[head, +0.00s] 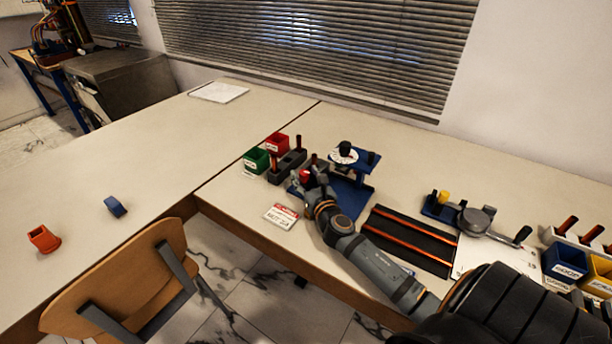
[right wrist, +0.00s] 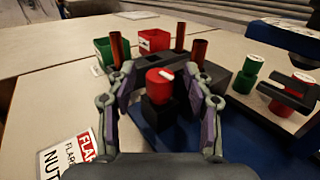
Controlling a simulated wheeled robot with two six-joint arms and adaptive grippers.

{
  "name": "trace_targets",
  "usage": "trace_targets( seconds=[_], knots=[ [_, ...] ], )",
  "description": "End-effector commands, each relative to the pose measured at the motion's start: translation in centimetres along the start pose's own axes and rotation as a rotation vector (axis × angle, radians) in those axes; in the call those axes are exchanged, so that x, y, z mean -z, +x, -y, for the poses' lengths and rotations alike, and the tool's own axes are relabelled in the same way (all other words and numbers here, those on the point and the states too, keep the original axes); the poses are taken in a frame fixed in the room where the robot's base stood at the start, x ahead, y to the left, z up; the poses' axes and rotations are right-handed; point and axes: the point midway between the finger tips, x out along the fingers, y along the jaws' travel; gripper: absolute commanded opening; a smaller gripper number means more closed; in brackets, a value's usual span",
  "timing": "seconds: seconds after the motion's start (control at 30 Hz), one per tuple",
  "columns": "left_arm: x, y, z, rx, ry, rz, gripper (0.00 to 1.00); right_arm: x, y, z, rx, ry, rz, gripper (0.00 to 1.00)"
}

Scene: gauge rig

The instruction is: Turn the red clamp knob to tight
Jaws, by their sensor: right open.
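The red clamp knob (right wrist: 160,80) has a white mark on its top and sits on a dark block. It also shows in the head view (head: 305,175), partly covered by my right gripper (head: 312,182). In the right wrist view my right gripper (right wrist: 162,88) is open, with one finger on each side of the knob. I cannot tell whether either finger touches it. The knob belongs to a blue rig (head: 350,190) with a white round dial (head: 344,156) on its raised part. My left gripper is not in view.
Behind the knob are a green bin (head: 256,161), a red bin (head: 277,142) and a dark holder (head: 288,165) with upright handles. A red-and-white card (head: 281,216) lies in front. A black mat with orange strips (head: 411,240) lies right. The left table is mostly clear.

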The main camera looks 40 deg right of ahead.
Motion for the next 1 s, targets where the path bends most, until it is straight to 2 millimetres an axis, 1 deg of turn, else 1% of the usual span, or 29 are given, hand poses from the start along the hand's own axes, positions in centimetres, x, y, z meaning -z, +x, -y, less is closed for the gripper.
trace_targets(
  seconds=[0.07,0.43,0.47,0.57,0.73,0.87,1.0],
  knots=[
    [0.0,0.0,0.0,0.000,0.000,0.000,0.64,0.0,0.0,0.0,0.000,0.000,0.000,0.52],
    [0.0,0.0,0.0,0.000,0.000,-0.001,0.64,0.0,0.0,0.0,0.000,0.000,0.000,0.02],
    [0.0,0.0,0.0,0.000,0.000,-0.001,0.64,0.0,0.0,0.0,0.000,0.000,0.000,0.00],
    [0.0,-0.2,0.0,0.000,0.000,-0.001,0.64,-0.1,0.0,0.0,0.011,0.001,0.001,0.00],
    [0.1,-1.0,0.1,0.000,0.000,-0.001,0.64,-0.2,0.0,-0.2,0.104,0.005,0.000,0.00],
    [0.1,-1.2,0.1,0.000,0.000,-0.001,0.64,-0.1,0.0,-0.3,0.160,0.002,0.000,0.00],
    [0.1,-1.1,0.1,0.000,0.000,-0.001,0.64,0.0,0.0,-0.3,0.169,0.000,0.001,0.00]
  ],
)
